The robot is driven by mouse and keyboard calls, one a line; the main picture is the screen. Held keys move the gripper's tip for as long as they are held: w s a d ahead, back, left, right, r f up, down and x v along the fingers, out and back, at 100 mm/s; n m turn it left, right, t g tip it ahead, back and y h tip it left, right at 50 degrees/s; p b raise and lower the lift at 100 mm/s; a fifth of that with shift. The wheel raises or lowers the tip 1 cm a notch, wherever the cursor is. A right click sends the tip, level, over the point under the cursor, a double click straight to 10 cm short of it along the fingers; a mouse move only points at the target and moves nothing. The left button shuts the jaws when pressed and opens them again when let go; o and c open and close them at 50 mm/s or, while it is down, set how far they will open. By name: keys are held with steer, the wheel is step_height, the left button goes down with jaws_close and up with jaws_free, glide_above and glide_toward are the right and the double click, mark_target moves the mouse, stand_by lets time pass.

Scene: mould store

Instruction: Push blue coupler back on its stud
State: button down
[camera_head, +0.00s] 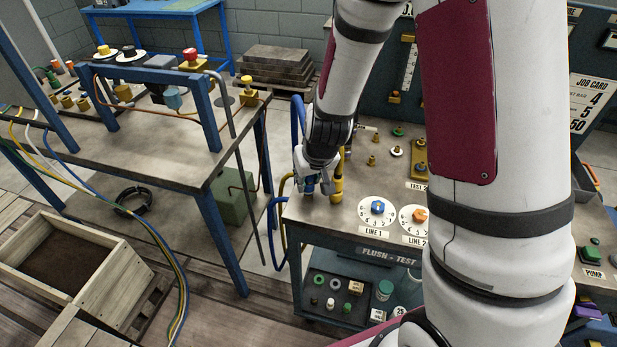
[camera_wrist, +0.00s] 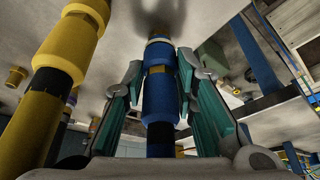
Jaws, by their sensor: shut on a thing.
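My gripper (camera_wrist: 160,98) is shut on the blue coupler (camera_wrist: 158,100), with one finger on each side of its sleeve. In the wrist view a yellowish band crosses the coupler, and a black hose end shows at the gripper's palm. The coupler's far end lies close to the bench surface. The stud is hidden, so I cannot tell how far the coupler sits on it. In the head view my gripper (camera_head: 318,184) is at the left end of the flush-test bench (camera_head: 335,219), and the blue coupler (camera_head: 308,183) shows only partly.
A yellow coupler (camera_head: 337,188) stands close to the right of my gripper in the head view; it is on the left in the wrist view (camera_wrist: 62,70). Dials for line 1 (camera_head: 377,210) and line 2 (camera_head: 413,217) lie right of it. Hoses (camera_head: 283,205) hang at the bench's left edge.

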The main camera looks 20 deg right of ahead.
steer(key=shift+f+b, duration=0.5)
steer(key=shift+f, duration=0.1)
stand_by(1.6)
steer(key=c, duration=1.2)
jaws_free()
steer(key=v, duration=1.2)
steer(key=s+r, duration=0.4)
steer(key=s, duration=0.2)
steer(key=s+r, duration=0.5)
steer(key=s, duration=0.2)
steer(key=s+r, duration=0.5)
steer(key=s, duration=0.2)
steer(key=shift+s+d, duration=0.15)
steer(key=shift+d, duration=0.05)
